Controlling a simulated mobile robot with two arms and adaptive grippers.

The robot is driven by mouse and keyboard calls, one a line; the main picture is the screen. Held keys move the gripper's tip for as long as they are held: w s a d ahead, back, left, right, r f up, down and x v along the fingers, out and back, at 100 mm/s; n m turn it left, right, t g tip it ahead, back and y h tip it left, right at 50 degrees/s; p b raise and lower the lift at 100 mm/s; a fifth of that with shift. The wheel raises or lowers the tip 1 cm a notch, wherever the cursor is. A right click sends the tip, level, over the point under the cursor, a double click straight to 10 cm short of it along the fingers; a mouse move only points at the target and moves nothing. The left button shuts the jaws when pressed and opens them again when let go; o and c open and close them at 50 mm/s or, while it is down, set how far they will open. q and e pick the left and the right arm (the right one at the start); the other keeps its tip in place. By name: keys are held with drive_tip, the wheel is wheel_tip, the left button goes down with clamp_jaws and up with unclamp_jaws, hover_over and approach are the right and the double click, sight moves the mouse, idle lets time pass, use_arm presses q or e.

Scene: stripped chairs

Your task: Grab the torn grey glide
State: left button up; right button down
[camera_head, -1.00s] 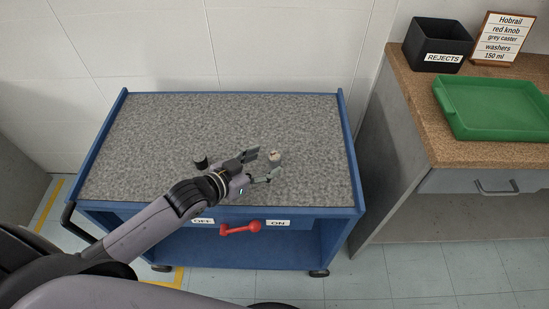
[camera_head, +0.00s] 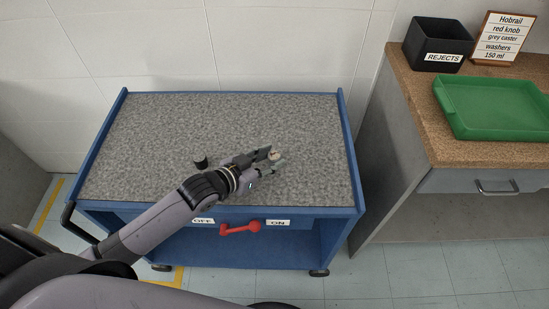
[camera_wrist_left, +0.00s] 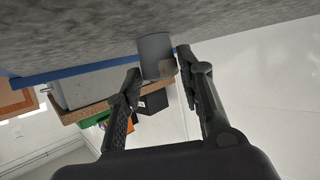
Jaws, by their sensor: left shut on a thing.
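The torn grey glide (camera_head: 274,155) is a small cylinder standing on the grey speckled top of the blue cart, right of the middle. In the left wrist view the glide (camera_wrist_left: 153,48) looks dark grey with a brownish patch on its lower edge. My left gripper (camera_head: 269,159) is shut on the glide, one finger on each side. The same gripper (camera_wrist_left: 160,66) shows in the left wrist view with the glide at its fingertips. The fingers partly hide the glide in the head view. My right gripper is not in view.
A small black cylindrical piece (camera_head: 201,162) stands on the cart top (camera_head: 150,130), left of my gripper. A red lever (camera_head: 240,228) sits on the cart's front between OFF and ON labels. On the right bench are a black REJECTS bin (camera_head: 437,45), a green tray (camera_head: 490,128) and a sign (camera_head: 503,37).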

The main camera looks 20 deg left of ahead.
use_arm(q)
drive_tip(key=shift+c, duration=1.2)
drive_tip(key=shift+r, duration=0.1)
